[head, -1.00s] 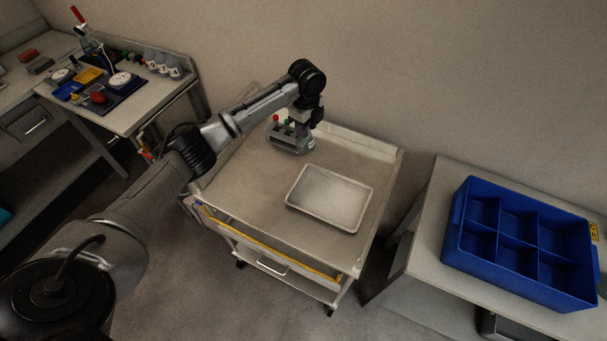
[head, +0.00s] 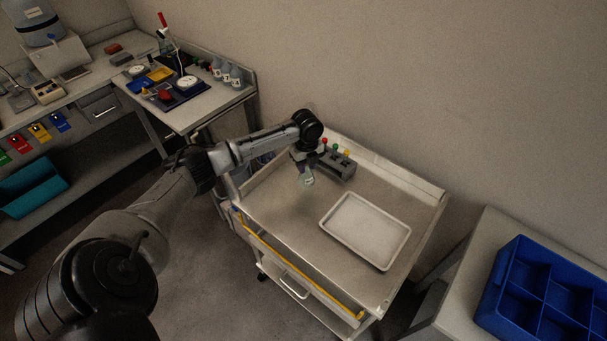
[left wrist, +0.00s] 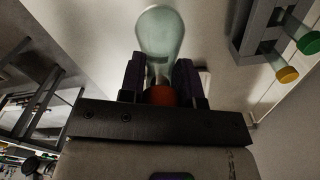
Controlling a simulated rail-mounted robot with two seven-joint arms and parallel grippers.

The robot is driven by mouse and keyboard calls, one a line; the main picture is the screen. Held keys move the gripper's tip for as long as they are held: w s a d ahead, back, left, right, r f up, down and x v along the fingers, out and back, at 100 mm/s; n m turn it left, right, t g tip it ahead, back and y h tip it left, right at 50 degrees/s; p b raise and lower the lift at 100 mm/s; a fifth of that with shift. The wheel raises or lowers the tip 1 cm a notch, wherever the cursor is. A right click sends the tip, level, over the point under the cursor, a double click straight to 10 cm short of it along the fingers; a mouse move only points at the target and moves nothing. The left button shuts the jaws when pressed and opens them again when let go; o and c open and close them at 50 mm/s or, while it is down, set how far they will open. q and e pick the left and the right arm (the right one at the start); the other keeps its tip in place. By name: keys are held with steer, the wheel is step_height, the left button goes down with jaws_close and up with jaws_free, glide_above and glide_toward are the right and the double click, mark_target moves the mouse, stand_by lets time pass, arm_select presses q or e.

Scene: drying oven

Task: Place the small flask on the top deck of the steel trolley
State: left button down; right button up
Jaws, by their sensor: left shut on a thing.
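The small flask (head: 306,182) is pale and greenish, with a round body, and hangs below my left gripper (head: 303,170). In the left wrist view the flask (left wrist: 160,32) sits between the fingers of my left gripper (left wrist: 160,82), which are shut at its orange-red stopper (left wrist: 161,96). The steel trolley (head: 272,205) stands in the middle, and the flask is over the left part of its top deck. I cannot tell whether the flask's base touches the deck. My right gripper is not in view.
A grey rack (head: 338,167) with red, green and yellow-capped tubes stands close to the right of the flask. A white tray (head: 366,230) lies on the deck's right. Clear deck lies in front. A blue divided crate (head: 520,290) is at far right, a cluttered bench (head: 205,99) at upper left.

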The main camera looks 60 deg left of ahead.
arm_select(q)
steer(key=shift+s+a+f, duration=0.4)
steer(key=shift+s, duration=0.1)
steer(key=shift+f, duration=1.95)
steer(key=shift+f, duration=0.1)
steer(key=c, duration=0.8)
jaws_free()
